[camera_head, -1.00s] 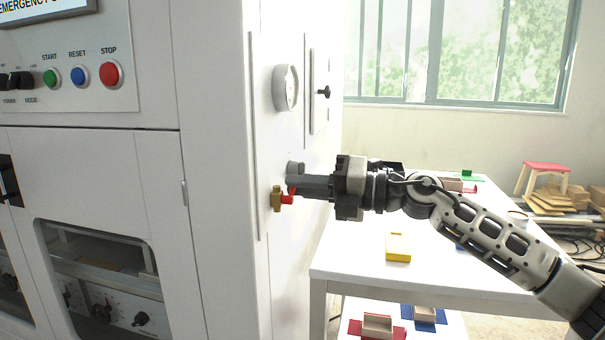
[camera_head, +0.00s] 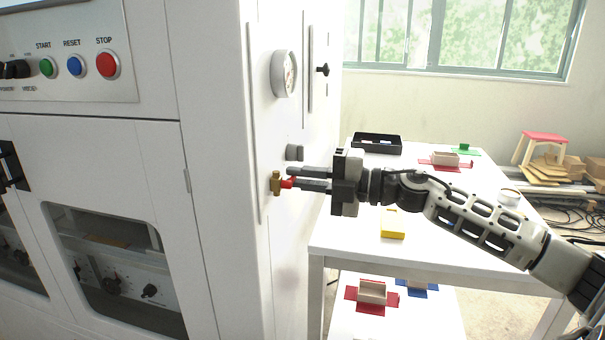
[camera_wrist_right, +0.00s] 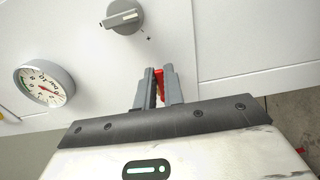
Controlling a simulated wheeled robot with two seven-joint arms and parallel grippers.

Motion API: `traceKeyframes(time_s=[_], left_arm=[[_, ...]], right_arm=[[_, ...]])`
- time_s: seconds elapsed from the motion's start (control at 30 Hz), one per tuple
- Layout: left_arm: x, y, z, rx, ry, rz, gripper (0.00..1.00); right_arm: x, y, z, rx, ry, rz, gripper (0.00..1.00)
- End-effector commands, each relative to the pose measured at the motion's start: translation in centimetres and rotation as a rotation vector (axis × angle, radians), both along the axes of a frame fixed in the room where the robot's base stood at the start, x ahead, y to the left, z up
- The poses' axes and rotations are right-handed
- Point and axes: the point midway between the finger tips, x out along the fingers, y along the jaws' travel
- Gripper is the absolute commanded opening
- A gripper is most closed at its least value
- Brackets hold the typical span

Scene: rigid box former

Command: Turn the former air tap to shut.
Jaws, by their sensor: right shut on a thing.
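The former air tap has a brass body (camera_head: 275,185) on the white side panel of the machine. Its red handle (camera_head: 288,183) reaches from the brass body toward my right gripper. My right gripper (camera_head: 293,178) comes in from the right, with its two fingers one above the other at the handle. In the right wrist view the red handle (camera_wrist_right: 160,74) sits between the fingertips (camera_wrist_right: 159,78), and the gripper is shut on it. The fingers hide part of the handle, and the brass body is hidden there. My left gripper is not in view.
A grey knob (camera_head: 294,152) is just above the tap, and a round gauge (camera_head: 284,74) is higher on the panel.

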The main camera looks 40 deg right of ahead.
Motion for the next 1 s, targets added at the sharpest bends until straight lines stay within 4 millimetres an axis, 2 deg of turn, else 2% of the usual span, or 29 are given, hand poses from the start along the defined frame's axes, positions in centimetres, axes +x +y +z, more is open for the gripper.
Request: traceKeyframes(time_s=[0.3, 0.33, 0.4, 0.77, 1.0], left_arm=[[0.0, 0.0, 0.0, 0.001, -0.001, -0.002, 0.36], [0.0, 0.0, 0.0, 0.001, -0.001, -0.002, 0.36], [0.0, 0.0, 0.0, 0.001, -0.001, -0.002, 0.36], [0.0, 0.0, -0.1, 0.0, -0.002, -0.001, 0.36], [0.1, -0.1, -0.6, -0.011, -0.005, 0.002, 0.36]], right_arm=[[0.0, 0.0, -0.1, 0.005, 0.005, 0.001, 0.0], [0.0, 0.0, -0.1, 0.005, 0.005, 0.001, 0.18], [0.0, 0.0, -0.1, 0.005, 0.004, 0.001, 0.32], [-0.2, -0.2, -0.2, 0.003, 0.004, -0.001, 0.32], [-1.8, -1.6, -0.5, 0.002, 0.007, -0.001, 0.32]])
